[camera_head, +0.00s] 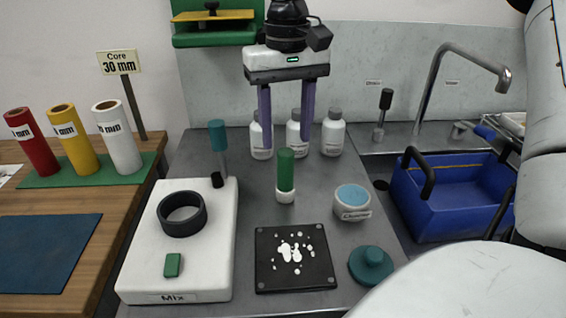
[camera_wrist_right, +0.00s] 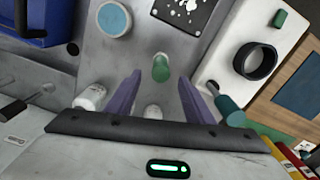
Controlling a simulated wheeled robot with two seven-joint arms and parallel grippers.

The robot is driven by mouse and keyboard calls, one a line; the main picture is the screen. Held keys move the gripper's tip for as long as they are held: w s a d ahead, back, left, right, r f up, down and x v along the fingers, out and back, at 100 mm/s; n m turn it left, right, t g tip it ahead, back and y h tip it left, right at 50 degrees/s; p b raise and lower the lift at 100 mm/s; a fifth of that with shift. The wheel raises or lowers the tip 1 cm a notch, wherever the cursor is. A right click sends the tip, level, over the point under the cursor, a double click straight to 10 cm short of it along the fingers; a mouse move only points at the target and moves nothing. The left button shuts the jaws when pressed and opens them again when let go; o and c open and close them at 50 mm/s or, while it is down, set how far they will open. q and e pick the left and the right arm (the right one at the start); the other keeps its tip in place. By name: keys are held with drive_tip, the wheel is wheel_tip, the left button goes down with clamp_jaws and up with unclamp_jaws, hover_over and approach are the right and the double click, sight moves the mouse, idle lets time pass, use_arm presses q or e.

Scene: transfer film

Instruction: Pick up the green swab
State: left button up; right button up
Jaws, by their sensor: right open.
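The green swab (camera_head: 286,168) stands upright on the grey worktop, with a green upper part and a white base. My right gripper (camera_head: 285,146) points down with its two purple fingers apart and empty. In the head view the swab's top is just below the level of the fingertips, between them. In the wrist view the swab (camera_wrist_right: 161,68) shows between and slightly beyond the fingertips (camera_wrist_right: 159,77), touching neither finger as far as I can see. My left gripper is not in view.
White bottles (camera_head: 333,132) stand behind. A black plate with white bits (camera_head: 264,282), a blue-topped jar (camera_head: 352,204) and a teal knobbed lid (camera_head: 371,266) are in front. A white Mix block (camera_head: 208,240) with a black ring (camera_head: 183,229) is left; a blue basin (camera_head: 450,215) is right.

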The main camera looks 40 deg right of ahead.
sight(285, 169)
wheel_tip(285, 169, down, 9)
drive_tip(key=shift+w+f+b, duration=0.1)
drive_tip(key=shift+f+b, duration=0.1)
drive_tip(key=shift+b, duration=0.1)
drive_tip(key=c, duration=1.1)
drive_tip(key=shift+r, duration=0.1)
